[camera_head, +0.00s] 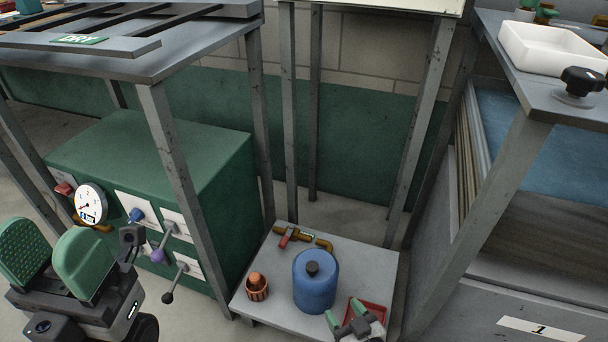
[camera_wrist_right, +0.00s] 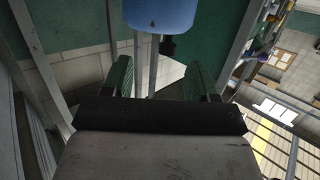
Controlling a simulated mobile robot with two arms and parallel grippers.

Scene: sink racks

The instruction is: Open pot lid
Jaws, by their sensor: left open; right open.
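A blue rounded pot (camera_head: 315,288) stands upright on a low grey table. In the right wrist view a blue body (camera_wrist_right: 162,14), likely the pot, shows at the top beyond the open fingers (camera_wrist_right: 160,75). My left gripper (camera_head: 52,248) is open and empty at the lower left, well away from the pot.
The low table (camera_head: 262,308) also holds an orange ribbed cup (camera_head: 257,287), a brass pipe with a red handle (camera_head: 290,237) and a red tray (camera_head: 376,306). Metal posts rise behind. A green cabinet (camera_head: 150,150) with levers stands left; a counter with a white basin (camera_head: 555,48) and black knob (camera_head: 582,80) right.

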